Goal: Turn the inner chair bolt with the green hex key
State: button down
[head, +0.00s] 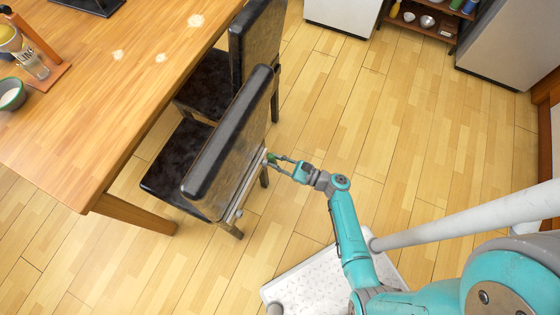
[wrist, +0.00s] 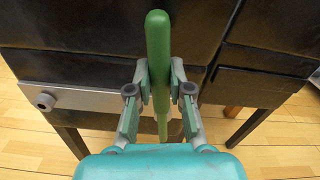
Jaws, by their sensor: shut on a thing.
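The green hex key (wrist: 158,45) stands upright in the wrist view, between the fingers of my gripper (wrist: 160,78). My gripper is shut on it. In the head view my gripper (head: 273,159) is at the back of the nearer black chair (head: 228,140), and only a little green of the key shows there. A grey metal bar (wrist: 88,98) runs across the chair back. One round bolt (wrist: 45,101) sits at the bar's left end in the wrist view. The inner bolt is not visible; the key and fingers cover that part of the bar. I cannot tell whether the key's tip touches a bolt.
A second black chair (head: 257,45) stands just beyond the nearer one. A wooden table (head: 120,100) is at the left, with a green bowl (head: 12,94) on it. A low shelf (head: 420,22) and white cabinets stand at the back. The wooden floor (head: 400,130) is clear on the right.

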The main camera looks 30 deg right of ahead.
jog(key=shift+w+a+r, duration=0.1)
jog(key=shift+w+a, duration=0.2)
jog(key=shift+x, duration=1.1)
dwell(1.3)
jog(key=c, duration=1)
grip_release()
jog(key=c, duration=0.4)
